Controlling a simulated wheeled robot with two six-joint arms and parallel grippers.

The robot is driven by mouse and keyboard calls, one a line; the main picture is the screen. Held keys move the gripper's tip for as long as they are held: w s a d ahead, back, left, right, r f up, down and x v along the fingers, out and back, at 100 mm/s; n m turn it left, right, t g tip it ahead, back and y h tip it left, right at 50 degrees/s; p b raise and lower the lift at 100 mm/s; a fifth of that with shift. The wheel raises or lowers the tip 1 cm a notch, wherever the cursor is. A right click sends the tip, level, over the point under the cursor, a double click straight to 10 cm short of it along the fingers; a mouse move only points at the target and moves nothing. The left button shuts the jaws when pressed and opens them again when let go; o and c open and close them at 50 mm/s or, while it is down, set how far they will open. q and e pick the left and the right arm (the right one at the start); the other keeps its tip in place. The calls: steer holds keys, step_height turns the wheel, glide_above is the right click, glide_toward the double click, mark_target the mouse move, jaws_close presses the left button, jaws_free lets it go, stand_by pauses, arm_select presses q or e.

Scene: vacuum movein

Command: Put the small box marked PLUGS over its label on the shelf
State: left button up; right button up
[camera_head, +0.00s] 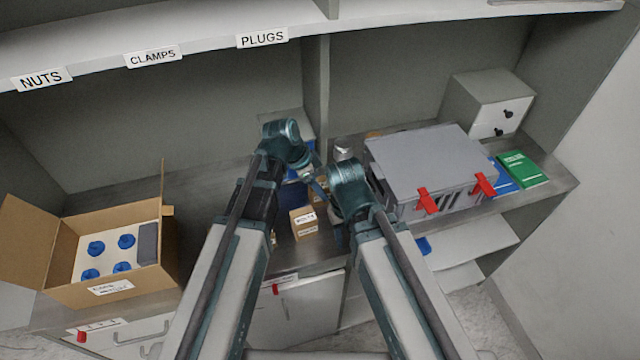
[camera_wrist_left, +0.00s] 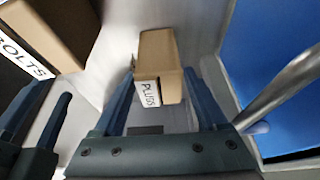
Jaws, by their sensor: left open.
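The small brown PLUGS box (camera_wrist_left: 158,62) stands between the spread fingers of my left gripper (camera_wrist_left: 160,98) in the left wrist view. The fingers look apart from its sides. The PLUGS label (camera_head: 262,38) is on the front edge of the upper shelf, right of the CLAMPS label. In the head view my left wrist (camera_head: 285,140) is over the bench, and its fingers are mostly hidden.
A brown BOLTS box (camera_head: 303,222) stands close to both grippers. A blue bin (camera_wrist_left: 285,75) is right of the PLUGS box in the left wrist view. A grey case (camera_head: 425,165) with red latches stands at right, and an open carton (camera_head: 130,290) at left.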

arm_select(q)
steer(key=p+v, duration=0.9)
steer(key=v, duration=0.2)
